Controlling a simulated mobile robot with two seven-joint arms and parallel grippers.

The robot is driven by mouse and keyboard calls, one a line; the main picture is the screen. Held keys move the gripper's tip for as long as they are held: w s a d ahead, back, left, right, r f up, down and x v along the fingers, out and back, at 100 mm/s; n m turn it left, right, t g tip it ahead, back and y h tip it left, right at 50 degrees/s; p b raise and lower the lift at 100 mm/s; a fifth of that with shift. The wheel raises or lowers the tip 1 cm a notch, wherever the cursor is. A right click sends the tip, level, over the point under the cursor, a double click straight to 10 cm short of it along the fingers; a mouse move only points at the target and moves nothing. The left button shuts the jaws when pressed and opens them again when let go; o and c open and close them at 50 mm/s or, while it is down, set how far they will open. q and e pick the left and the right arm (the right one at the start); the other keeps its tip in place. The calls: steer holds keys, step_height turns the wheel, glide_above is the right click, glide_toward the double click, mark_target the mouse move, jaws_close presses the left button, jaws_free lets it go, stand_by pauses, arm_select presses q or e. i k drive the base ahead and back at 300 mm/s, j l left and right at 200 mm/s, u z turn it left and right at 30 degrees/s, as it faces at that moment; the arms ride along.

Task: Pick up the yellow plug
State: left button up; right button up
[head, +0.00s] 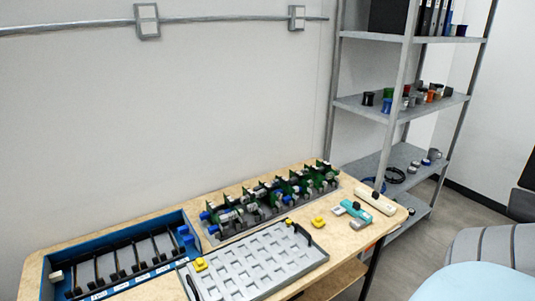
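A small yellow plug (318,221) lies on the wooden table, just right of the grey tray's far right corner. A tiny yellow spot also shows near the tray's far right edge, too small to identify. Neither of my grippers is in view, so their state is hidden.
A blue bin (62,264) with dark rods stands at left. A rack of green and blue parts (270,200) lies along the wall side. Teal-grey tools (352,212) and a white bar (375,200) lie at right. Metal shelves (403,104) stand behind; a chair (485,250) is lower right.

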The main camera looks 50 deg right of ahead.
mark_target(319, 222)
steer(key=z, duration=1.9)
